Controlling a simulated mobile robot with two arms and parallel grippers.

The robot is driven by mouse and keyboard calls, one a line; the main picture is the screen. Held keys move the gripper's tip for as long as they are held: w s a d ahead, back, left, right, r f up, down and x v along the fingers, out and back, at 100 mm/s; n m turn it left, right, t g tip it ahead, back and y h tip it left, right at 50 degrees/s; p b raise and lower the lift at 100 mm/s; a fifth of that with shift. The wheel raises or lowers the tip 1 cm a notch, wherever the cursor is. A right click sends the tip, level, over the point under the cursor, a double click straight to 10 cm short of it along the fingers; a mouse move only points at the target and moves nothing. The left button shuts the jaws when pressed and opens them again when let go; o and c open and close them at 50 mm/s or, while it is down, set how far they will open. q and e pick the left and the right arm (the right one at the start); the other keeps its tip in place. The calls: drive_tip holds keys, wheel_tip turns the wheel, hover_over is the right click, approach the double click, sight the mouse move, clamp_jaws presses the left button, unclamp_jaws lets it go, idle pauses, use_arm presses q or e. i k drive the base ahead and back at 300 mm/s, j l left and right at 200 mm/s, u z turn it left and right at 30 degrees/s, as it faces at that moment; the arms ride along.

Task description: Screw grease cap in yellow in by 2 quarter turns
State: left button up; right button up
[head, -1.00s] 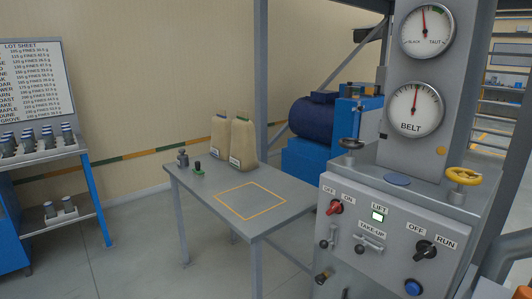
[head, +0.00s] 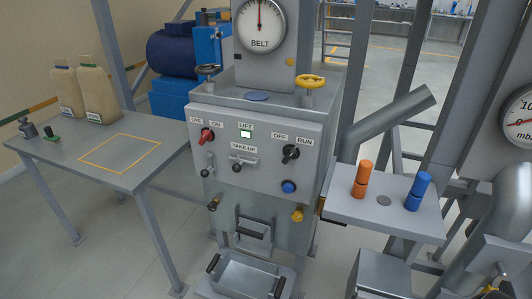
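A small yellow cap (head: 297,214) sticks out low on the right of the grey machine's front, below the blue button. It looks like the yellow grease cap. A second small cap, dark with a brass-coloured part (head: 213,205), sticks out at the left of the same front. How far either is screwed in is too small to tell. A yellow handwheel (head: 311,83) stands on top of the machine at the right. Neither of my grippers shows in the head view.
The control panel (head: 255,150) carries switches and a lever. A side shelf (head: 340,205) holds an orange cylinder (head: 362,179) and a blue cylinder (head: 417,191). A metal tray (head: 250,274) sits low in front. A table (head: 160,175) with two sacks stands left.

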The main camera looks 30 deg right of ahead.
sight(297, 216)
drive_tip(key=z, duration=1.15)
